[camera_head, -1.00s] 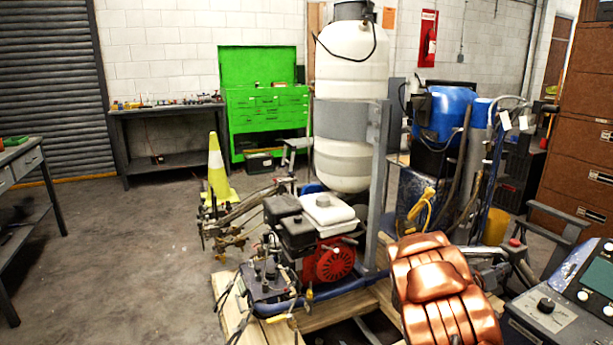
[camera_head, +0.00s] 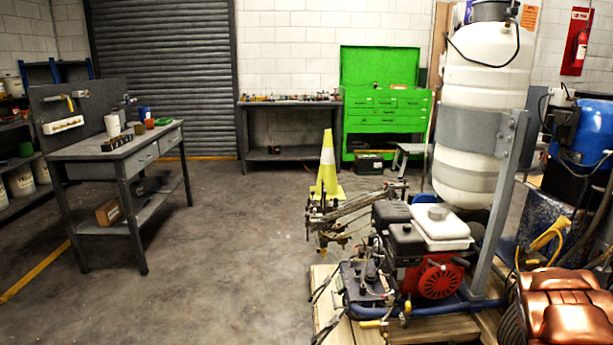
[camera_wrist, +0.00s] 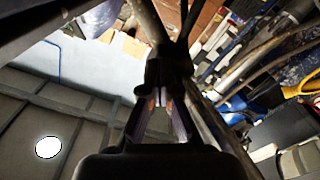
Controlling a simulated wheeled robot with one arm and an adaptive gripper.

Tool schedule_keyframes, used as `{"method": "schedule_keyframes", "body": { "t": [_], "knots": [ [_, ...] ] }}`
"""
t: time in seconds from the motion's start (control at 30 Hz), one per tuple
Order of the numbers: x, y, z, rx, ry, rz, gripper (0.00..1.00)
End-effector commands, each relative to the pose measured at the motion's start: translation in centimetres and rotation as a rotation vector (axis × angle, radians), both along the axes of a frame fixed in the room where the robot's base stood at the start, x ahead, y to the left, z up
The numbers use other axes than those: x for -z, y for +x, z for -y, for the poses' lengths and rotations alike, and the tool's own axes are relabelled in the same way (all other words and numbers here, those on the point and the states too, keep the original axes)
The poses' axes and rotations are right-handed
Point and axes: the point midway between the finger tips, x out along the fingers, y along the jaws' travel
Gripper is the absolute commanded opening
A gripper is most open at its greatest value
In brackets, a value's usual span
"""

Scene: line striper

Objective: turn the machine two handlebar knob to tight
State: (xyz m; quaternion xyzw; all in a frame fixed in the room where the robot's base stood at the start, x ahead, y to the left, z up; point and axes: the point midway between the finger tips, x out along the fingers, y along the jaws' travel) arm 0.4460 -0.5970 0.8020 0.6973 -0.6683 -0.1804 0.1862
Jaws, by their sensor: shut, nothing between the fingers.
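A line striper machine with a red engine (camera_head: 437,280) and a tall white tank (camera_head: 483,90) stands on wooden pallets at the right in the head view. A brown padded seat (camera_head: 565,305) is at its lower right. I cannot pick out a handlebar knob or tell which machine is machine two. My gripper (camera_wrist: 163,103) shows only in the wrist view, shut and empty. Dark tubes and a bar pass close behind its fingertips there, but I cannot tell whether they touch. My gripper is outside the head view.
A grey workbench (camera_head: 112,155) with small items stands at the left. A green tool cabinet (camera_head: 385,110) and another bench (camera_head: 290,105) line the back wall. A yellow cone (camera_head: 327,170) stands behind the machine. The concrete floor (camera_head: 240,240) is open in the middle.

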Motion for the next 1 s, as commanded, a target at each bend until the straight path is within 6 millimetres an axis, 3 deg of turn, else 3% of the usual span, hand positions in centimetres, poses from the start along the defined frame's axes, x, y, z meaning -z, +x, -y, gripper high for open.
{"method": "schedule_keyframes", "body": {
  "t": [1.0],
  "knots": [
    [0.31,1.07,-0.08,-0.003,-0.006,0.002,0.0]
  ]
}}
